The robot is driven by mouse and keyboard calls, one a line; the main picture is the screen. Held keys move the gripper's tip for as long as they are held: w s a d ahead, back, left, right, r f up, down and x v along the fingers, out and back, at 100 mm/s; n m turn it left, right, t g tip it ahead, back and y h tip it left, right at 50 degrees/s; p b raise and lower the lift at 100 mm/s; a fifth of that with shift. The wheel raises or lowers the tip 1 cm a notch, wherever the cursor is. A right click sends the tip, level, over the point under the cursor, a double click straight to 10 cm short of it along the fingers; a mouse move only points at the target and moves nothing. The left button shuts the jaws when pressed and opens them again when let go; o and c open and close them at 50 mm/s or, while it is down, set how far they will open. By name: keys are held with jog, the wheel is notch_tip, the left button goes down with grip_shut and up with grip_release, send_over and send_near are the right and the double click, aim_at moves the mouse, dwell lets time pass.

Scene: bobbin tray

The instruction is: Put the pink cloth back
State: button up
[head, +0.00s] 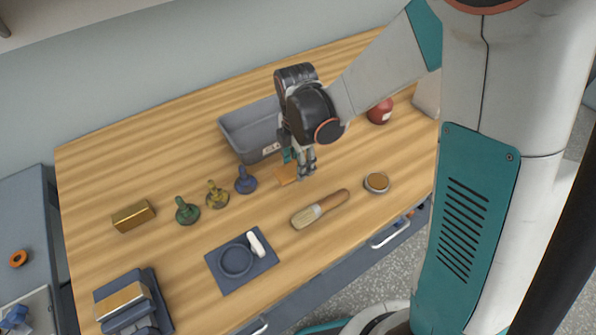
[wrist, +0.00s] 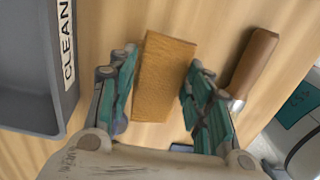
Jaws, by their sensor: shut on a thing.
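I see no pink cloth in either view. My gripper (head: 298,166) is low over the table, in front of the grey bin. It is shut on a flat orange-brown block (head: 286,175). In the wrist view the block (wrist: 165,80) lies between the two teal fingers of my gripper (wrist: 162,95), with its long side along them. The grey bin (head: 232,143) carries a label reading "CLEAN" and stands just behind the block; its wall (wrist: 75,60) shows at the left of the wrist view. Its inside is partly hidden by my arm.
A brush (head: 320,208) lies in front of my gripper, with a round tin (head: 377,182) to its right. Blue (head: 245,181), yellow (head: 216,195) and green (head: 186,211) knobbed pieces stand to the left.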

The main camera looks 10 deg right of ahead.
jog(key=shift+f+b, duration=0.6)
jog(key=shift+f, duration=1.4)
jog(key=shift+f, duration=0.15)
jog(key=o, duration=1)
